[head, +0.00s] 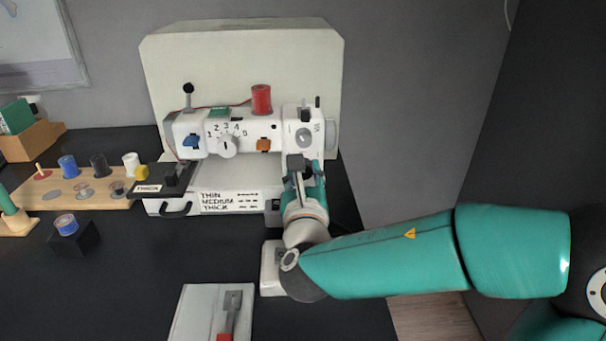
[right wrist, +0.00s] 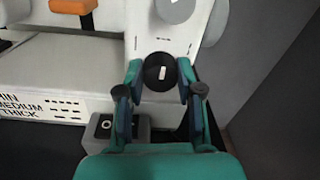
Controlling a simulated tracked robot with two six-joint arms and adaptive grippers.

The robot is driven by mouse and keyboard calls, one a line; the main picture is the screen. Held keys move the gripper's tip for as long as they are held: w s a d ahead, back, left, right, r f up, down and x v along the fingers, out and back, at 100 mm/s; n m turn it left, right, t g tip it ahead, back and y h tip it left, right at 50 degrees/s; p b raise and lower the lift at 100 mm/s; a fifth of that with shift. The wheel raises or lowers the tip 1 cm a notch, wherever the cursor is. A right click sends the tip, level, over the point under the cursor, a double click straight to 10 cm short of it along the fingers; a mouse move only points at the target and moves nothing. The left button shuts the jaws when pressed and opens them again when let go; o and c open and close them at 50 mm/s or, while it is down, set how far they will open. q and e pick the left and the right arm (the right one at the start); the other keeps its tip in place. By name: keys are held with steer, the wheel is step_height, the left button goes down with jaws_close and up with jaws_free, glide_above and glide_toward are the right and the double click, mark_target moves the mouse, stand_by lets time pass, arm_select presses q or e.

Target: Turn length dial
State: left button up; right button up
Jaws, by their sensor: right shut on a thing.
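A white sewing machine (head: 185,130) stands against a pale panel on the dark table. On the lower part of its right-hand pillar is a round black dial (right wrist: 160,72) with a short white mark, close to upright. My right gripper (right wrist: 158,78) has its fingers on both sides of this dial and is shut on it. In the head view my right gripper (head: 304,172) is in front of the pillar and hides the dial. A white dial (head: 229,146) with numbers around it is on the machine's front at left. My left gripper is not in view.
A wooden rack (head: 100,190) with thread spools lies at the left. A black block (head: 76,239) with a blue spool stands in front of it. A pale board (head: 195,315) with a red-handled tool lies at the front. A grey switch box (right wrist: 115,128) sits below the dial.

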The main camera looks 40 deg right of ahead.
steer(key=shift+f+m+b, duration=0.25)
steer(key=shift+m+b, duration=0.75)
steer(key=shift+b, duration=0.4)
steer(key=m+b, duration=0.3)
steer(key=shift+b, duration=0.35)
steer(key=shift+r+m+b, duration=0.1)
steer(key=shift+m+b, duration=1.65)
steer(key=shift+m, duration=0.15)
steer(key=o, duration=1.2)
steer(key=shift+c, duration=0.2)
steer(key=shift+r, duration=0.1)
